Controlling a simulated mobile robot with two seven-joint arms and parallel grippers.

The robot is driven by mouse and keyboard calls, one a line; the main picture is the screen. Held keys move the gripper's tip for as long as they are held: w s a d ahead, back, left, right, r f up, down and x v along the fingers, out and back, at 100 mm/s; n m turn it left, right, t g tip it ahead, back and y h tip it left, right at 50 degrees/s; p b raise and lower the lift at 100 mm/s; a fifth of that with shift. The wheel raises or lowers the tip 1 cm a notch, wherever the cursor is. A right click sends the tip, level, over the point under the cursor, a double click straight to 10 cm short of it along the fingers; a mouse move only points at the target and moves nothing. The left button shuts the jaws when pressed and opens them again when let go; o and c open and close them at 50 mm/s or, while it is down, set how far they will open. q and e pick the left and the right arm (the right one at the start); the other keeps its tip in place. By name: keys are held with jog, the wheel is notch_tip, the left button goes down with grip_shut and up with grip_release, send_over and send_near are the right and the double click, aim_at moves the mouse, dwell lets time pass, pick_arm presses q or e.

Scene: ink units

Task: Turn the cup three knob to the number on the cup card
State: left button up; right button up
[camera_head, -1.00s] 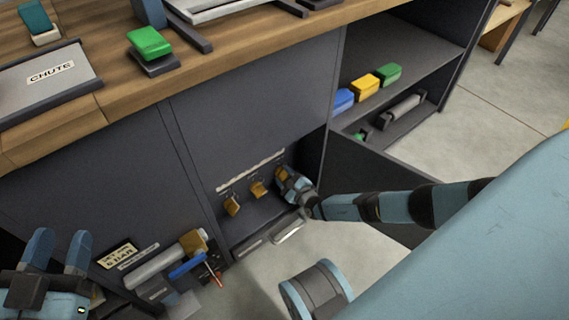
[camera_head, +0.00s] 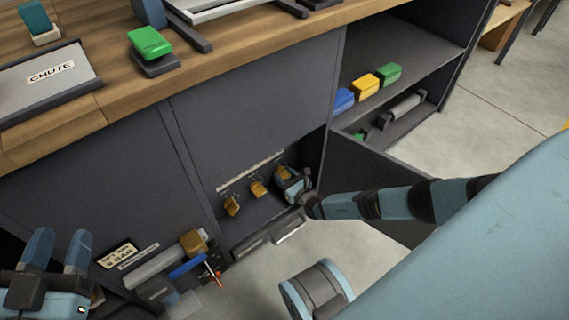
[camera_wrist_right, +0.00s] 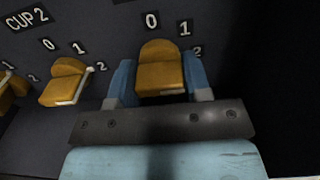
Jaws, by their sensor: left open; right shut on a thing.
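Three orange knobs sit in a row on the dark panel inside the open cabinet: the left knob (camera_head: 232,205), the middle knob (camera_head: 258,189) and the rightmost knob (camera_head: 282,172). My right gripper (camera_head: 287,178) is shut on the rightmost knob. In the right wrist view, this knob (camera_wrist_right: 160,70) is between the two blue fingers, with marks 0, 1 and 2 around it. Its name label is cut off; the knob to its left (camera_wrist_right: 64,82) is under a CUP 2 label (camera_wrist_right: 27,19). My left gripper (camera_head: 57,250) is open and empty at lower left. I see no readable cup card.
An open dark door (camera_head: 375,180) stands right of the knobs, beside my right arm. A shelf holds blue, yellow (camera_head: 365,86) and green blocks. A "6 BAR" card (camera_head: 118,255) and a grey cylinder (camera_head: 150,268) are at lower left. The worktop (camera_head: 250,45) is above.

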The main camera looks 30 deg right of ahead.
jog(key=shift+s, duration=0.1)
dwell(0.4)
pick_arm(q)
jog(key=shift+r, duration=0.1)
pick_arm(e)
jog(key=o, duration=0.9)
jog(key=shift+s, duration=0.3)
pick_arm(q)
jog(key=s+n+p, duration=0.1)
jog(key=p, duration=0.1)
jog(key=s+d+f+n+g+p, duration=0.1)
jog(key=n+p, duration=0.1)
jog(key=shift+d+y, duration=0.15)
jog(key=shift+y, duration=0.25)
pick_arm(e)
jog(key=s, duration=0.8)
jog(key=s+d, duration=0.1)
jog(key=s, duration=0.4)
pick_arm(q)
jog(key=shift+w+r, duration=0.1)
